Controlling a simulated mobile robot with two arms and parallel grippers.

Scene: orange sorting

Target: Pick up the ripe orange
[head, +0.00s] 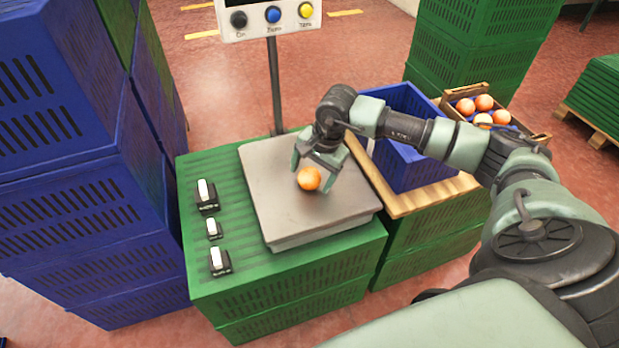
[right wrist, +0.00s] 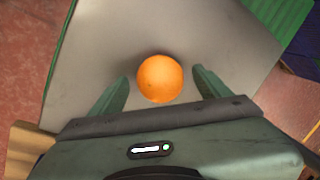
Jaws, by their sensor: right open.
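A single orange (head: 309,178) rests on the grey metal plate of the scale (head: 270,205). In the right wrist view the gripper (right wrist: 160,80) shows both fingers apart, with a gap between each finger and the fruit. My left gripper is not in view.
A blue crate (head: 405,165) stands on a wooden board right of the scale. A wooden box (head: 483,90) with several oranges is behind it. Several small black-and-white devices (head: 206,195) sit on the green crates at left. A display (head: 268,15) rises on a pole behind. Blue crates (head: 75,190) are stacked left.

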